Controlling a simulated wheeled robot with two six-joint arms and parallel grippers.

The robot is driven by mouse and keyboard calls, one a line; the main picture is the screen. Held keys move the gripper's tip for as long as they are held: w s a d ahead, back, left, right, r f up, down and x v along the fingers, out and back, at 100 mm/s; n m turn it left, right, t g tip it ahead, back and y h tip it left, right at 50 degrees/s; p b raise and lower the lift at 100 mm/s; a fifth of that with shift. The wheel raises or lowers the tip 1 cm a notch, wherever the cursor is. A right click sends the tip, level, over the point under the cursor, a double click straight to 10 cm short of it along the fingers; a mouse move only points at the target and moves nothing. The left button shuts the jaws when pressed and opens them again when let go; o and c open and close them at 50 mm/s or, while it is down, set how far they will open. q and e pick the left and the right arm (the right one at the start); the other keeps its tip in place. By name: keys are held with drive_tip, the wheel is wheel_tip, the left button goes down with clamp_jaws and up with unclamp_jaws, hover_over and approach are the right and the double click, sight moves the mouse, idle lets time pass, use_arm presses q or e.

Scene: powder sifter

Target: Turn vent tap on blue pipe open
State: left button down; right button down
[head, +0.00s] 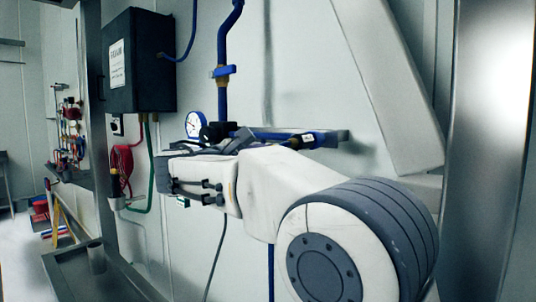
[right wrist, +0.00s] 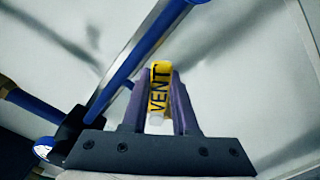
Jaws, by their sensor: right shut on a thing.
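The blue pipe (head: 222,100) runs down the wall in the head view, with a blue-handled valve (head: 223,71) on it. In the right wrist view a blue pipe (right wrist: 140,52) crosses diagonally behind the fingers. The vent tap's yellow tag or handle (right wrist: 160,88), marked "VENT", stands between the fingers of my right gripper (right wrist: 160,80). The gripper is shut on it. In the head view my right arm hides the tap and most of the gripper. My left gripper is not in view.
A round blue-rimmed gauge (head: 195,124) is beside the pipe. A dark control box (head: 138,62) hangs on the wall at left, with a red hose (head: 122,160) below it. A metal post (head: 490,150) stands at right. A grey tray (head: 95,270) is at lower left.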

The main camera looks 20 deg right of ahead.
drive_tip(key=c, duration=0.7)
unclamp_jaws()
drive_tip(key=shift+a, duration=0.1)
drive_tip(key=b+v, duration=0.1)
drive_tip(key=v, duration=0.9)
drive_tip(key=shift+s+a, duration=0.1)
drive_tip(key=shift+s, duration=0.05)
